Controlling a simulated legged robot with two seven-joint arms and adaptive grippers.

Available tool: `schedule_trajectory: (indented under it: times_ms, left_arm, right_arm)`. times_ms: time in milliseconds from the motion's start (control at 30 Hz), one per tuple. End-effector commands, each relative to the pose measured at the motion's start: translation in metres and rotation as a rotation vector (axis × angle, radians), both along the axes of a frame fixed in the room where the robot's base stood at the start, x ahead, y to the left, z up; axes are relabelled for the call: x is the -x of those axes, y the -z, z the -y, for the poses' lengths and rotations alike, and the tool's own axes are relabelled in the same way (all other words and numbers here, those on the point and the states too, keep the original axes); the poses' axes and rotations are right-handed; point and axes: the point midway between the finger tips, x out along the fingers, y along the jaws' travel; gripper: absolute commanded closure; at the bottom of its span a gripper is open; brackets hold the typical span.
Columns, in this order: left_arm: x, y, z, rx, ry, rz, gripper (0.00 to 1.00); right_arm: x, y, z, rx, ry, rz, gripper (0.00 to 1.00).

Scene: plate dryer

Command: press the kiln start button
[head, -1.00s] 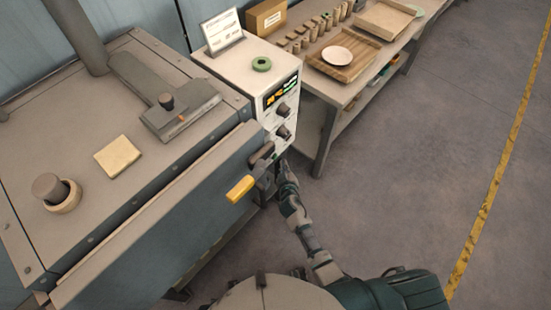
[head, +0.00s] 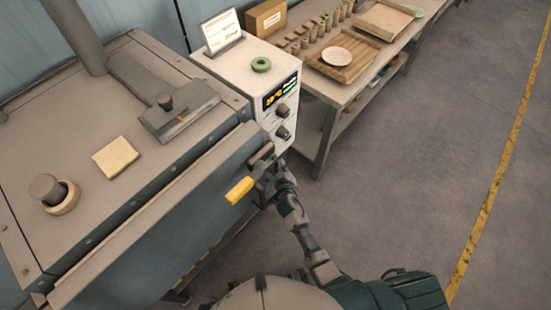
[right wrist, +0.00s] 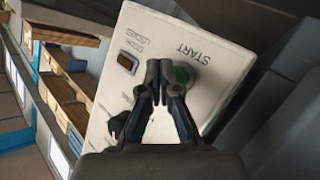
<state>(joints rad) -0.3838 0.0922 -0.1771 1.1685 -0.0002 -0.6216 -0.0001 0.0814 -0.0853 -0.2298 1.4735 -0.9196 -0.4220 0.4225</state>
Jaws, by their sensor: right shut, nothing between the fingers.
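The white control box (head: 250,75) stands at the kiln's right end. In the head view my right gripper (head: 279,165) is low at the panel's front, partly hidden by the kiln's handle. My left gripper is not in view.
The yellow-ended handle (head: 240,190) sticks out from the kiln (head: 130,190) close to my right arm. The panel also has dark knobs (head: 282,111) and a lit display (head: 281,91). A workbench (head: 345,92) with pottery stands behind. The floor at right is clear.

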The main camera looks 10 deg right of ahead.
Motion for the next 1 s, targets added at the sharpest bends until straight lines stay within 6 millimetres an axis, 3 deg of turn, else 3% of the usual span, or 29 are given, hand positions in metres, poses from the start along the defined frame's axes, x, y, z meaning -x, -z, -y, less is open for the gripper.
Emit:
schedule_trajectory:
  times_ms: [1000]
  left_arm:
    - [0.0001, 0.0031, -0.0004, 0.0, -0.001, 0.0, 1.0]
  right_arm:
    - [-0.0061, -0.0018, -0.0046, 0.0, 0.0, 0.0, 1.0]
